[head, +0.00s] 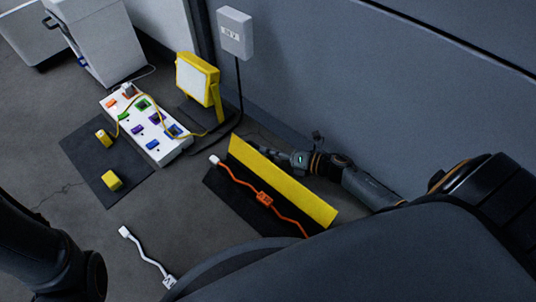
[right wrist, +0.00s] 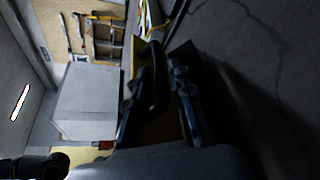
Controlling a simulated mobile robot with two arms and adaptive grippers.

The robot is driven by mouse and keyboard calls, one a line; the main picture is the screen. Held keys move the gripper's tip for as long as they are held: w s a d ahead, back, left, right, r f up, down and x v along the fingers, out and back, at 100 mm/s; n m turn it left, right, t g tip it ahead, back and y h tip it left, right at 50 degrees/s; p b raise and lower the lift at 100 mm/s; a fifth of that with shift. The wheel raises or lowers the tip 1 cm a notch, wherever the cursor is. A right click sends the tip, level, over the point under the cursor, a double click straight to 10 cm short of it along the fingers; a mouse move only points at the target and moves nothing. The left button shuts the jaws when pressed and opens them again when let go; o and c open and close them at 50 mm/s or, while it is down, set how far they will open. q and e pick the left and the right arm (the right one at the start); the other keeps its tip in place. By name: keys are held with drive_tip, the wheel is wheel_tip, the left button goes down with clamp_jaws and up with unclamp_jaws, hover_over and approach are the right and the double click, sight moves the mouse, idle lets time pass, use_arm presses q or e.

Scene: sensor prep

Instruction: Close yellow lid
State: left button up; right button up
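The yellow lid (head: 285,182) is a long flat panel in the head view. It stands tilted up along the far side of a black, tray-like base (head: 238,208). An orange cable (head: 264,198) with a white plug lies across the black base. My right gripper (head: 303,154) is behind the lid, close to its upper edge, its lower part hidden by the lid. In the right wrist view, its two fingers (right wrist: 160,78) are apart, with a dim yellowish surface behind them; contact cannot be told. My left arm enters at lower left; its gripper is out of view.
A white power strip (head: 147,122) with coloured switches lies beside a dark mat (head: 87,153) carrying yellow blocks. A yellow work lamp (head: 198,82) stands behind it. A white cable (head: 147,254) lies on the floor in front. The grey wall (head: 340,80) is close behind the lid.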

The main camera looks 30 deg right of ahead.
drive_tip(key=shift+w+a, duration=0.25)
drive_tip(key=shift+w, duration=0.1)
clamp_jaws()
